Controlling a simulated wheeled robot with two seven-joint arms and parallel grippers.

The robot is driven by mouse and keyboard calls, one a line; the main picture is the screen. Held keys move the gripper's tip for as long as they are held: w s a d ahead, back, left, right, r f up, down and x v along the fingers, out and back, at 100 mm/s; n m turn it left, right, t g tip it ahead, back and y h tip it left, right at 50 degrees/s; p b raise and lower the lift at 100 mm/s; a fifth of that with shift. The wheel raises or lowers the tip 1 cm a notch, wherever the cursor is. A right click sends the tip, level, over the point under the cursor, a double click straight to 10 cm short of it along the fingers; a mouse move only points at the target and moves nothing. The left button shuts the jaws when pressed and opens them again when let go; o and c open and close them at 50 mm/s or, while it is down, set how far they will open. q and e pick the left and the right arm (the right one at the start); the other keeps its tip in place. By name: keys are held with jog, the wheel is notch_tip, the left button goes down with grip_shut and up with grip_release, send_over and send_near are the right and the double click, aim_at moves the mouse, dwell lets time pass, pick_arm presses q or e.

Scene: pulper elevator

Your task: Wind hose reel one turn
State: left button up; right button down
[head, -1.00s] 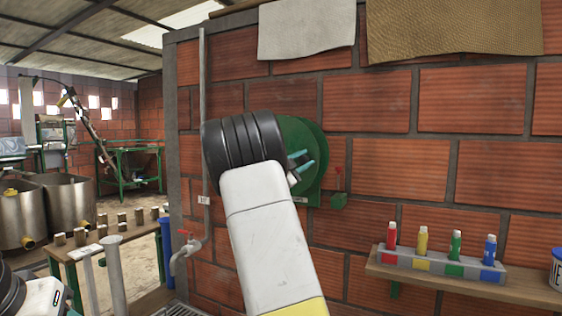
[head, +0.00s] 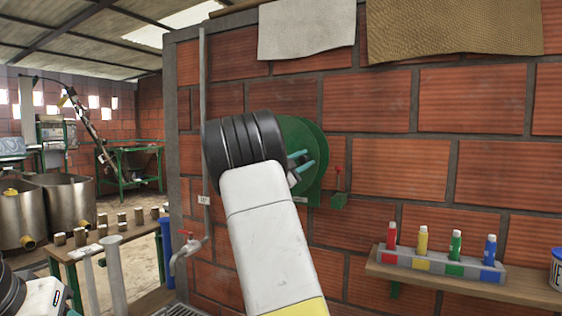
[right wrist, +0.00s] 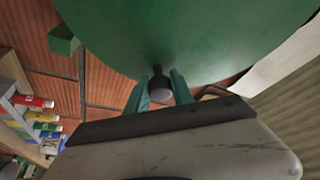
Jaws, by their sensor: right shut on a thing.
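The green hose reel (head: 311,149) is mounted on the brick wall, partly hidden behind my right arm in the head view. Its green disc fills the top of the right wrist view (right wrist: 195,35). My right gripper (head: 305,164) is at the reel's face, its teal fingers shut on a dark crank knob (right wrist: 159,88) with a round grey end, seen between the fingertips in the right wrist view. The hose cannot be made out. Part of my left gripper (head: 72,312) shows at the lower left edge of the head view; its jaws are mostly cut off.
A red-handled green fitting (head: 338,198) sits on the wall just right of the reel. A shelf (head: 460,285) with coloured bottles is at lower right. A pipe with a red-handled tap (head: 186,247) stands left of my right arm.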

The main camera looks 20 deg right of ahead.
aim_at(304, 180)
jog(key=shift+f, duration=0.1)
dwell(0.6)
jog(key=f+m+g, duration=0.1)
jog(key=f+m, duration=0.1)
jog(key=m, duration=0.1)
jog(key=w+a+f+m+y, duration=0.1)
jog(key=f+m, duration=0.1)
jog(key=m, duration=0.1)
jog(key=w+f+m+g+y, duration=0.1)
jog(key=f+m, duration=0.1)
jog(key=f, duration=0.1)
jog(key=shift+a+f+m+g, duration=0.1)
jog(key=shift+a+m+g, duration=0.2)
jog(key=shift+a+m, duration=0.1)
jog(key=w+a+f+m+y, duration=0.4)
jog(key=w+a+m, duration=0.1)
jog(key=w+m, duration=0.1)
jog(key=shift+w+a+m+t, duration=0.2)
jog(key=shift+m+t, duration=0.2)
jog(key=shift+m, duration=0.4)
jog(key=c, duration=1.1)
grip_release()
jog(key=shift+r, duration=0.1)
